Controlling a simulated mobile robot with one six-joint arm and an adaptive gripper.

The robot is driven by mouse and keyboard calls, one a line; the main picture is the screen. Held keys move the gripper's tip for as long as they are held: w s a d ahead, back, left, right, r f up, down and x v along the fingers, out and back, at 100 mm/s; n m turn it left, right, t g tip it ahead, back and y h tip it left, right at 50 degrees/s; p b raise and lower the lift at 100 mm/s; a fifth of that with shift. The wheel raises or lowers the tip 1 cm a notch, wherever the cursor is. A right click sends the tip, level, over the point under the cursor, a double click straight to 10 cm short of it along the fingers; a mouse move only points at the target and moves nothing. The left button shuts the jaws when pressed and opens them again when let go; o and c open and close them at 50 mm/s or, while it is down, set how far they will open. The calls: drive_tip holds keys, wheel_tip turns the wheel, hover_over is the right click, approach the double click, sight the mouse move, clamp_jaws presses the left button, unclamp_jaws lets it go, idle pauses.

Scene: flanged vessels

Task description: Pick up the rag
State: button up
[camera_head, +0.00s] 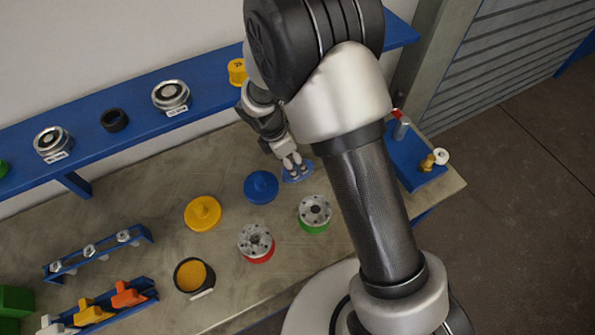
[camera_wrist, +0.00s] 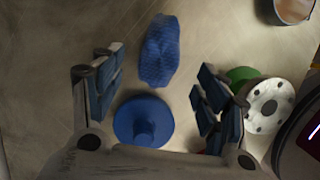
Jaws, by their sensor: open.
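The rag (camera_wrist: 160,50) is a blue, textured cloth lying on the table. In the wrist view it is at the top centre, beyond my fingertips and between their lines. In the head view only a bit of the blue rag (camera_head: 298,175) shows, at and under my gripper's fingers. My gripper (camera_wrist: 156,80) is open and empty, with one finger on each side of the picture. In the head view my gripper (camera_head: 292,168) points down over the rag, and its gap above the table is hard to judge.
A blue knobbed lid (camera_wrist: 143,122) sits close to the rag, low between my fingers in the wrist view. A flanged vessel with a green base (camera_head: 314,212) stands to the right. A yellow lid (camera_head: 202,213) and a red-based vessel (camera_head: 256,243) stand nearby. A blue shelf (camera_head: 140,125) runs behind.

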sight(297, 167)
drive_tip(key=b+x, duration=0.2)
drive_tip(key=x, duration=0.3)
drive_tip(key=shift+d+f, duration=0.1)
drive_tip(key=shift+f, duration=0.3)
drive_tip(key=shift+c, duration=0.5)
drive_tip(key=c, duration=1.1)
